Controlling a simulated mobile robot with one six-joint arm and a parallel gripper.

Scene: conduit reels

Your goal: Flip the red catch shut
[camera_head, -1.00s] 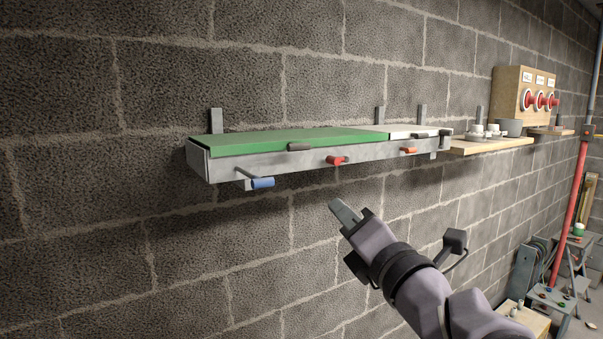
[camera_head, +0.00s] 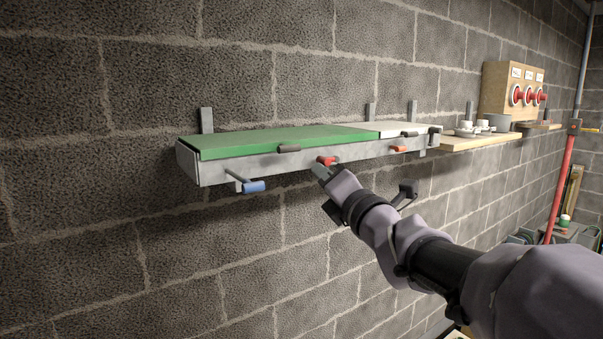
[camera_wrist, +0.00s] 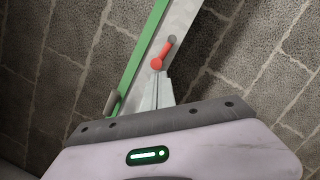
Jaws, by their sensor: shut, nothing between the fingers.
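The red catch (camera_head: 326,160) is a small red lever on the front face of a grey wall-mounted tray (camera_head: 232,171). My gripper (camera_head: 318,171) is shut and empty, with its tips right at the catch from below. In the wrist view the red catch (camera_wrist: 160,58) lies just beyond the fingertips (camera_wrist: 160,78), its knob at their end and its pivot further up and to the right. The tips look to be touching the knob or very close to it; I cannot tell which.
A green lid (camera_head: 270,140) and a white lid (camera_head: 400,128) lie on the tray. A blue-handled lever (camera_head: 254,187), a dark handle (camera_head: 289,149) and an orange catch (camera_head: 398,149) sit along its front. A wooden shelf (camera_head: 470,142) with cups is at right.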

